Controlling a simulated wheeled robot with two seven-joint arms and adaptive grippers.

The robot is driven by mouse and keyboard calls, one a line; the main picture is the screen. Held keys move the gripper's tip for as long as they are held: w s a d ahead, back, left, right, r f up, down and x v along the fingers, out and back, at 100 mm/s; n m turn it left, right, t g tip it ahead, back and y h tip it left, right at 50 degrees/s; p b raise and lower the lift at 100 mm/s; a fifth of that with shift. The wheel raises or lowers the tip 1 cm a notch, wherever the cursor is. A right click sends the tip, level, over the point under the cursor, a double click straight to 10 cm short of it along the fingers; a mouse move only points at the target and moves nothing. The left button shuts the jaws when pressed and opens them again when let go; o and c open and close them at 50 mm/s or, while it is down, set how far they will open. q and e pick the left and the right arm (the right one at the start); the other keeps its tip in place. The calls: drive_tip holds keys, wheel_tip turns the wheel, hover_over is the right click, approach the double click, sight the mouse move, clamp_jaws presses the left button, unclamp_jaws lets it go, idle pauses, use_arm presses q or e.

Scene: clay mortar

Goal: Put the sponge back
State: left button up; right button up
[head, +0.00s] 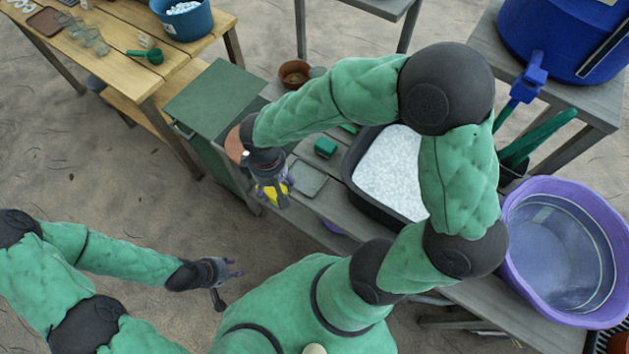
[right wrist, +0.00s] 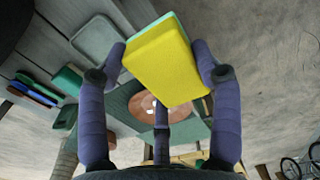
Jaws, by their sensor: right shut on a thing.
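The sponge (right wrist: 162,60) is a yellow block with a green layer along one edge. My right gripper (right wrist: 163,70) is shut on it, with a finger on each side. In the head view the sponge (head: 268,194) shows as yellow between the dark fingers of my right gripper (head: 270,188), at the near left end of the grey wooden bench (head: 345,210). A shallow grey-green square dish (head: 308,180) lies on the bench just right of it; it also shows in the right wrist view (right wrist: 97,38). My left gripper (head: 232,271) is open and empty above the sand.
A green block (head: 325,147) and a black tub of white grains (head: 388,175) stand on the bench. A green cabinet (head: 216,97) is at the left, with a terracotta disc (right wrist: 148,106) near it. A purple basin (head: 520,225) stands at the right.

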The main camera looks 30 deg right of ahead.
drive_tip(key=w+d+f+b, duration=0.3)
drive_tip(key=d+f, duration=0.2)
drive_tip(key=d, duration=0.4)
drive_tip(key=b, duration=0.2)
hover_over(307, 175)
drive_tip(key=f, duration=0.4)
drive_tip(key=shift+s+a, duration=0.15)
drive_tip(key=shift+a, duration=0.25)
drive_tip(key=shift+d+f, duration=0.1)
drive_tip(key=shift+f, duration=0.15)
drive_tip(key=shift+d+f+b, duration=0.15)
drive_tip(key=shift+f+b, duration=0.25)
drive_tip(key=shift+f, duration=0.5)
drive_tip(key=shift+d+f+b, duration=0.1)
drive_tip(key=shift+f+b, duration=0.25)
drive_tip(key=shift+f, duration=0.5)
drive_tip(key=shift+f, duration=0.2)
drive_tip(key=o, duration=1)
